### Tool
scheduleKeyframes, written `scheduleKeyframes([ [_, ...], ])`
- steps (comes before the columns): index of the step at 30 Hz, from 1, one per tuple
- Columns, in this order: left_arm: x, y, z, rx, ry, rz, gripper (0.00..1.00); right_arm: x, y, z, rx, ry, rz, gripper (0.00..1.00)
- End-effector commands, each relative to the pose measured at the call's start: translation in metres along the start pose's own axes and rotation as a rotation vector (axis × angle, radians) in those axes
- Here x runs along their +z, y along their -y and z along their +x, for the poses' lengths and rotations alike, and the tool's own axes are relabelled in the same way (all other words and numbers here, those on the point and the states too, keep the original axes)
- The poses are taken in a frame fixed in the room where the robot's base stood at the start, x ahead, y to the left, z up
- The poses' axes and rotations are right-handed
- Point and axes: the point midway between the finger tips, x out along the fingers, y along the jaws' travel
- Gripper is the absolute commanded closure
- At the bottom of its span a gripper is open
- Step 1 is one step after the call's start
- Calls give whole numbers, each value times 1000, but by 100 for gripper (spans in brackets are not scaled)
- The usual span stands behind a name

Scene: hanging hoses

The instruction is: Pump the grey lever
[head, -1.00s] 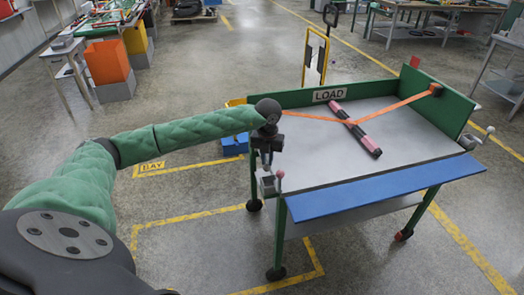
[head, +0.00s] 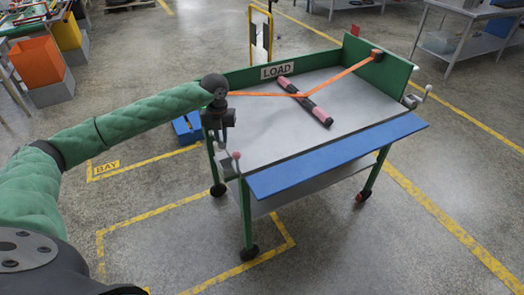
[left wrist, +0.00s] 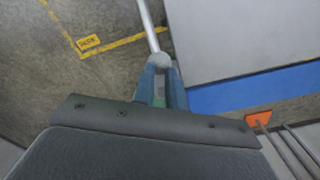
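The grey lever shows in the left wrist view as a pale rod (left wrist: 147,25) with a round grey knob. My left gripper (left wrist: 160,66) has its two blue fingers on either side of that knob and looks shut on it. In the head view my left gripper (head: 219,128) points down at the left end of the green cart (head: 231,78), just above a small bracket with a pink ball (head: 237,155). The lever is hard to make out there, partly hidden by the gripper. My right gripper is not in view.
The cart has a grey top, a blue front strip (head: 340,155) and a LOAD sign (head: 277,71). An orange strap (head: 258,94) meets a pink and black bar (head: 305,103) on top. A crank (head: 416,97) sits at the right end. Floor in front is clear.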

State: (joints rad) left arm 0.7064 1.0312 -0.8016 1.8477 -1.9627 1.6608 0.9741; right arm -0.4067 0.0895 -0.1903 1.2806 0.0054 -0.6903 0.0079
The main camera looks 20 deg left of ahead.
Motion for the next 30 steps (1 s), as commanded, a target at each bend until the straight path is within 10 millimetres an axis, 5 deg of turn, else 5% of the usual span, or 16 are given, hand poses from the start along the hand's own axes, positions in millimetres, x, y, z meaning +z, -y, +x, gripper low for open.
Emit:
scheduleKeyframes([
  [30,18,-10,-54,1,0,-1,87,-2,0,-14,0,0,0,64],
])
